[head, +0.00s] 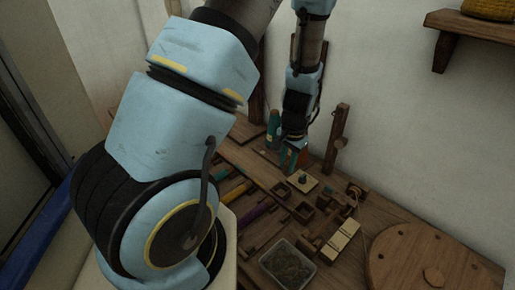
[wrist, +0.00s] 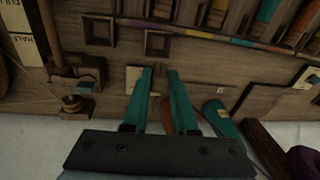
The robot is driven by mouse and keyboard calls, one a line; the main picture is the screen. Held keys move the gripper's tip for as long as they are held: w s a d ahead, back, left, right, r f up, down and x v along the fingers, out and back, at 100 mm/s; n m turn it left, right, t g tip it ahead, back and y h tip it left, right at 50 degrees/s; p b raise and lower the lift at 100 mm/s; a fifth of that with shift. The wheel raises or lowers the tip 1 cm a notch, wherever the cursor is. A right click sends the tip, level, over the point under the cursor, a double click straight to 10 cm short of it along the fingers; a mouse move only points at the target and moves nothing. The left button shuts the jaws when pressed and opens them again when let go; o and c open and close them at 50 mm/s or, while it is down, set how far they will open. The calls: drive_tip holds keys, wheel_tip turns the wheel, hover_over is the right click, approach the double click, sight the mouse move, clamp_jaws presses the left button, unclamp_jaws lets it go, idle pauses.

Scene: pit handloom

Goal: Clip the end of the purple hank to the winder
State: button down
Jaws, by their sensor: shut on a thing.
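My gripper (wrist: 160,72) has two teal fingers with a narrow gap between their tips in the wrist view. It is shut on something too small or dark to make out. In the head view my gripper (head: 293,152) is low over the back of the bench. A purple strip (head: 255,213), probably the hank, lies among coloured strips on the bench, partly behind my arm. A wooden post with a small spool (wrist: 75,102), perhaps the winder, stands left of the fingers. The spool also shows in the head view (head: 353,191), right of my gripper. No loose purple end is visible at the fingertips.
A cream plate with a dark knob (head: 301,183), small open boxes (head: 304,212) and a clear tray (head: 288,264) crowd the bench. A round wooden disc (head: 410,258) is at right.

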drive_tip(key=s+d+r+g, duration=0.1)
drive_tip(key=s+d+g, duration=0.1)
drive_tip(key=s+d, duration=0.5)
drive_tip(key=shift+m+y, duration=0.3)
drive_tip(key=shift+s+a+f+b, duration=0.25)
drive_tip(key=shift+a+f+b, duration=0.1)
drive_tip(key=shift+f+b, duration=0.95)
drive_tip(key=shift+s+a+f+b, duration=0.35)
drive_tip(key=shift+f+b, duration=0.7)
drive_tip(key=shift+f, duration=0.4)
drive_tip(key=shift+s+a+f+b, duration=0.2)
drive_tip(key=shift+a+f+b, duration=0.15)
drive_tip(key=shift+f+b, duration=0.95)
drive_tip(key=shift+f, duration=0.1)
drive_tip(key=shift+c, duration=1.5)
unclamp_jaws()
wheel_tip(320, 180, up, 8)
drive_tip(key=p, duration=0.7)
